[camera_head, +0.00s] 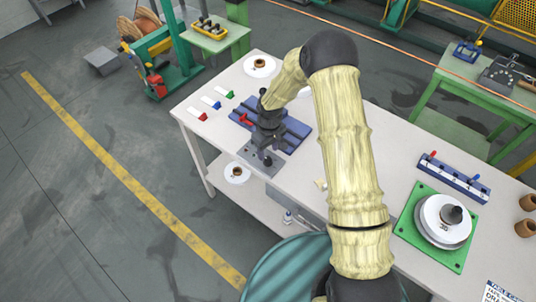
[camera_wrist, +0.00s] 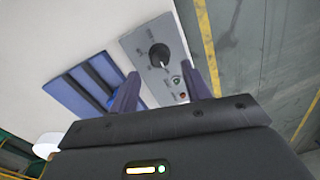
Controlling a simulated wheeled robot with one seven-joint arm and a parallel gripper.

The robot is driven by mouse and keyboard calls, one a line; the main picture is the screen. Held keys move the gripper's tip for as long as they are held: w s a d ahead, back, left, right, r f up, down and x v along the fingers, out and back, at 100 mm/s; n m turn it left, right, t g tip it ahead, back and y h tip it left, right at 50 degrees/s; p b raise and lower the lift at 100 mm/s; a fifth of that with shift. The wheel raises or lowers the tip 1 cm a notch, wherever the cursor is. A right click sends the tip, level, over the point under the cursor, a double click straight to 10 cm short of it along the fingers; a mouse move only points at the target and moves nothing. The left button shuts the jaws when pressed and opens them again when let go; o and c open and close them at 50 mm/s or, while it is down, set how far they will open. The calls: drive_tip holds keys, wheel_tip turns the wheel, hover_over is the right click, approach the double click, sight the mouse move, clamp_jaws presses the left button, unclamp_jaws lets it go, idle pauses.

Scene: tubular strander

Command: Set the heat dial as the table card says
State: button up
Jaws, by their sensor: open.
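A black round dial (camera_wrist: 160,54) with a pale pointer mark sits on a grey panel (camera_wrist: 140,40) in the wrist view. The marks around it are too small to read. In the head view the panel (camera_head: 250,154) lies at the table's near left edge, partly hidden by my gripper (camera_head: 264,147). My gripper (camera_wrist: 163,92) is open and empty; its two fingers are spread below the dial in the wrist view, apart from it. The table card (camera_head: 497,292) is cut off at the bottom right of the head view; only part of its heading shows, and its setting cannot be read.
A blue grooved block (camera_head: 296,132) lies beside the panel. Red, blue and green pieces (camera_head: 215,104) lie to the left. A white disc (camera_head: 432,216) on a green plate and a blue rail (camera_head: 452,178) stand at the right. The table's middle right is mostly clear.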

sight(268, 159)
drive_tip(key=shift+s+f+p, duration=0.1)
drive_tip(key=shift+f+p, duration=0.35)
drive_tip(key=shift+f, duration=1.8)
drive_tip(key=shift+c, duration=0.2)
drive_tip(key=c, duration=1)
